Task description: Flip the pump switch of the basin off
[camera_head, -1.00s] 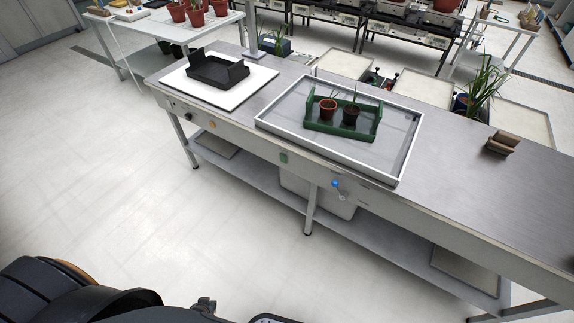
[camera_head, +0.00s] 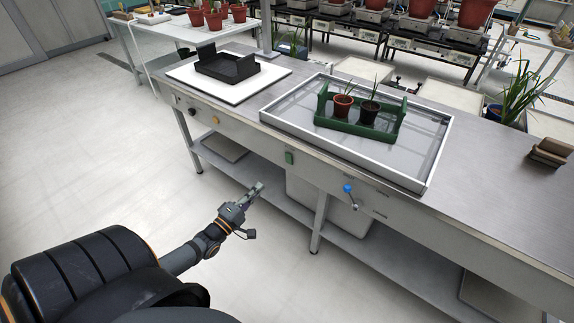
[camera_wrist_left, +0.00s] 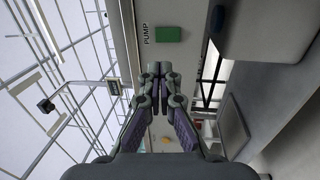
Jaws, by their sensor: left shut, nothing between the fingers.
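The green pump switch (camera_head: 289,158) is on the bench's front panel, below the basin (camera_head: 437,150). In the left wrist view the switch (camera_wrist_left: 168,34) is beside the printed word PUMP, and the picture is turned sideways. Whether the switch is on or off cannot be told. The basin is a shallow, light-rimmed tray holding a green carrier (camera_head: 345,128) with two potted plants. My left gripper (camera_head: 259,186) is shut and empty, in front of the bench and lower left of the switch, apart from it. Its closed fingertips also show in the left wrist view (camera_wrist_left: 159,69). My right gripper is out of view.
A blue-tipped valve lever (camera_head: 348,188) sticks out of the panel right of the switch. An orange button (camera_head: 215,120) and a black knob (camera_head: 192,112) are to its left. A lower shelf (camera_head: 262,180) runs under the bench. Open floor lies in front.

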